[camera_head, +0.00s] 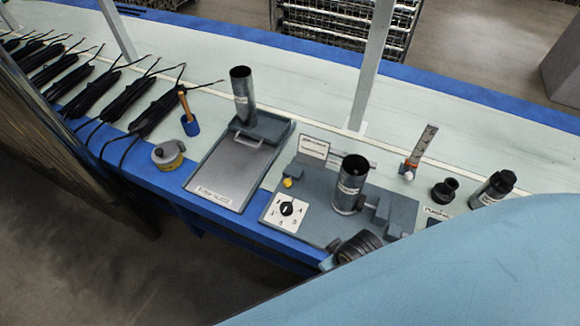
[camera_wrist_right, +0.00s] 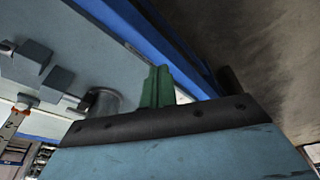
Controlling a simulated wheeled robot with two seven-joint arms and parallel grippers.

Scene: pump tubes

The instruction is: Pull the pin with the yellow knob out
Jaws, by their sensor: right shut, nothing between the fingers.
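The yellow knob (camera_head: 288,183) sits low at the left back of a grey fixture (camera_head: 325,228), beside an upright dark metal tube (camera_head: 350,185). Its pin cannot be made out. My right gripper shows in the right wrist view as green fingers (camera_wrist_right: 157,86), closed together with nothing between them. They are near the blue table edge, apart from a grey cylinder (camera_wrist_right: 103,101) and grey blocks. The knob is not seen in that view. My left gripper is not in view.
A white dial plate (camera_head: 287,213) is on the fixture's front left. A tray (camera_head: 236,172) with another upright tube (camera_head: 242,96) stands left of it. A ruler stand (camera_head: 420,147) and black parts are at right.

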